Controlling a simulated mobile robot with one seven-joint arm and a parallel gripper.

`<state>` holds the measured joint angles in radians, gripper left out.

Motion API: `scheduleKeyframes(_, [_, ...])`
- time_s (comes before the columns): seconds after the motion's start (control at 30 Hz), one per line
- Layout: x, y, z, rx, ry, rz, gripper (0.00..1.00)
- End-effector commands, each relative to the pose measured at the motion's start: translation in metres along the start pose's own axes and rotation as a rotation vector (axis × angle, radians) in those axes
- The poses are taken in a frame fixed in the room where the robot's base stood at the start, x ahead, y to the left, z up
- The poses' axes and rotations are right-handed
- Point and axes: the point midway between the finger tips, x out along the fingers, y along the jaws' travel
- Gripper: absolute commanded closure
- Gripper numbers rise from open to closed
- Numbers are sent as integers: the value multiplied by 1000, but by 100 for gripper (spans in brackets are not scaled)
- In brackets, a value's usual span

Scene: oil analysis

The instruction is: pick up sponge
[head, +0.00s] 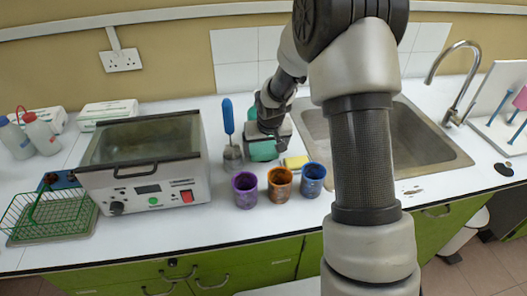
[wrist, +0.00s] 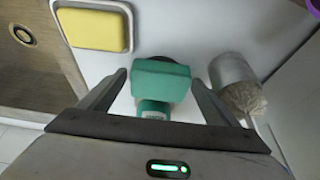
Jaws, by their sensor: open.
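The yellow sponge (wrist: 92,29) lies on a small pale tray (wrist: 130,45) at the upper left of the wrist view. In the head view the sponge (head: 296,162) shows on the counter just right of my gripper (head: 268,138), behind the cups. My gripper is open; in the wrist view its fingers (wrist: 160,76) stand on either side of a teal-green bottle-like object (wrist: 160,82). That object (head: 264,151) also shows below the gripper in the head view. I cannot tell whether it is between the fingers or below them. The sponge is outside the fingers.
A blue-handled brush (head: 228,117) stands in a metal holder (head: 233,158) left of the gripper. Purple (head: 245,192), orange (head: 280,190) and blue (head: 312,181) cups stand in front. The sink (head: 415,140) is to the right, a heated bath (head: 150,188) to the left.

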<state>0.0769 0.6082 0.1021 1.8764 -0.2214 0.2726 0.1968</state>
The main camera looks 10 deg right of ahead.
Motion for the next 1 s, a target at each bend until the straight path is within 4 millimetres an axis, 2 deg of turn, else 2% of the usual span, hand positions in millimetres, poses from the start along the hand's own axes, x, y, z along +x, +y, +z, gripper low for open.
scheduleKeyframes(0.17, [0,0,0,0,1,0,16])
scheduleKeyframes(0.37, [0,0,0,0,0,0,47])
scheduleKeyframes(0.47, [0,0,0,0,0,0,47])
scheduleKeyframes(0.5, [0,0,0,0,0,0,51])
scheduleKeyframes(0.77, [-6,0,-3,0,2,0,51])
scheduleKeyframes(1.0, [-46,1,-21,1,6,0,51])
